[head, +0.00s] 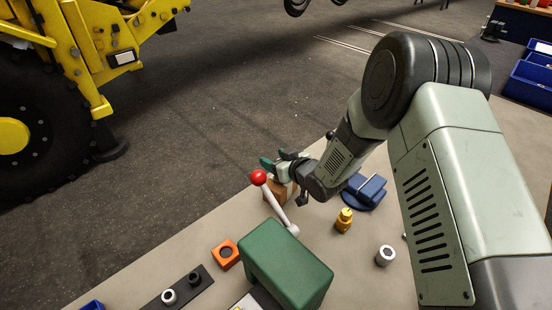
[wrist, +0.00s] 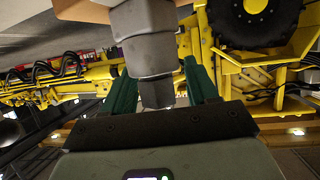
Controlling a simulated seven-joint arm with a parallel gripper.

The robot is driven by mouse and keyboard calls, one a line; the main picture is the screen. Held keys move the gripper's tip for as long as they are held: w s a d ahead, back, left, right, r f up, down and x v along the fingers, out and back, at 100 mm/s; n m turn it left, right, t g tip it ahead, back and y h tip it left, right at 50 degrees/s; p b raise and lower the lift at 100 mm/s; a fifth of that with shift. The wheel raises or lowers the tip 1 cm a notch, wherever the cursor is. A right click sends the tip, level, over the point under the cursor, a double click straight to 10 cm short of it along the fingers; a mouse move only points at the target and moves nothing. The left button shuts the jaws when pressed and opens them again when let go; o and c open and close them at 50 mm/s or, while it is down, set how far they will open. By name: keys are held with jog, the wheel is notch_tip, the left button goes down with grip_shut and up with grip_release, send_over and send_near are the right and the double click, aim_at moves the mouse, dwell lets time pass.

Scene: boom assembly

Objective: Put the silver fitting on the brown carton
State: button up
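My gripper (head: 276,163) is at the far end of the bench, just above the brown carton (head: 272,191), which is partly hidden by the lever and my wrist. In the wrist view a grey, stepped piece (wrist: 150,45), which looks like the silver fitting, lies between the two green fingers of my gripper (wrist: 160,78). Its wide end points to the top of that picture. The fingers lie close to its sides, with a thin gap seeming to show at the right one. Whether they press on it, and whether it touches the carton, I cannot tell.
A red-knobbed lever (head: 270,195) on a green block (head: 287,262) stands in front of the carton. A blue vise-like block (head: 365,191), a brass fitting (head: 343,220) and a silver ring (head: 385,255) are to the right. An orange square (head: 225,254) lies left.

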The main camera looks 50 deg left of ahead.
jog(key=shift+d+r, duration=0.1)
jog(key=shift+r, duration=0.15)
jog(key=v, duration=1.1)
jog(key=shift+d, duration=0.35)
jog(key=shift+r, duration=0.15)
